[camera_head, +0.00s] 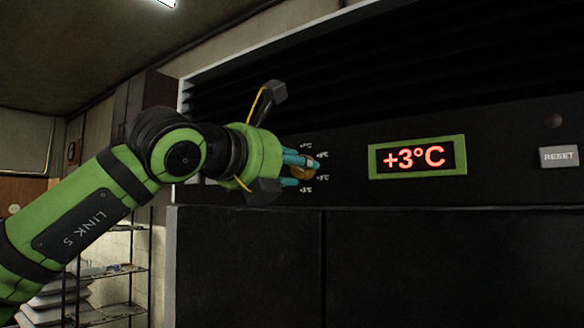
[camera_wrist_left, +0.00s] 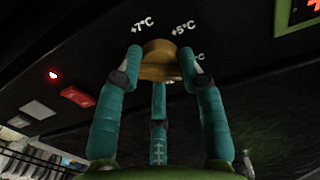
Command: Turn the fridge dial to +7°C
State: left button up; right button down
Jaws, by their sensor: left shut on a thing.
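The fridge dial (camera_wrist_left: 160,60) is a round brass-coloured knob on the black panel. My left gripper (camera_wrist_left: 160,75) has its teal fingers closed around it. In the head view the left gripper (camera_head: 300,168) covers most of the dial (camera_head: 309,163). The dial's pointer cannot be made out. The green-framed display (camera_head: 417,157) reads +3°C in red. My right gripper is not in view.
A grey RESET button (camera_head: 558,156) is at the panel's right. A red light (camera_wrist_left: 53,74) and a red switch (camera_wrist_left: 77,96) show left of the dial in the wrist view. Black vent slats (camera_head: 400,70) are above, dark doors (camera_head: 430,265) below. A wire shelf (camera_head: 110,285) stands at lower left.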

pick_arm(q)
jog(key=shift+f+n+b, duration=0.3)
jog(key=shift+n+b, duration=0.2)
jog(key=shift+b, duration=0.15)
jog(key=n+b, duration=0.3)
jog(key=shift+d+f, duration=0.1)
jog(key=n+b, duration=0.2)
jog(key=n, duration=0.1)
jog(key=n+b, duration=0.1)
jog(key=n, duration=0.2)
jog(key=shift+n+b, duration=0.3)
jog(key=shift+b, duration=0.1)
jog(key=n, duration=0.1)
jog(key=n+b, duration=0.1)
jog(key=n, duration=0.1)
jog(key=shift+r+n, duration=0.25)
jog(key=shift+n, duration=0.05)
jog(key=n, duration=0.2)
jog(key=shift+n+b, duration=0.3)
jog(key=shift+s+r+n+b, duration=0.1)
jog(key=shift+r+n+b, duration=0.1)
jog(key=shift+n, duration=1.45)
jog(key=shift+r+n+b, duration=0.15)
jog(key=shift+r+n, duration=0.05)
jog(key=shift+n, duration=1.45)
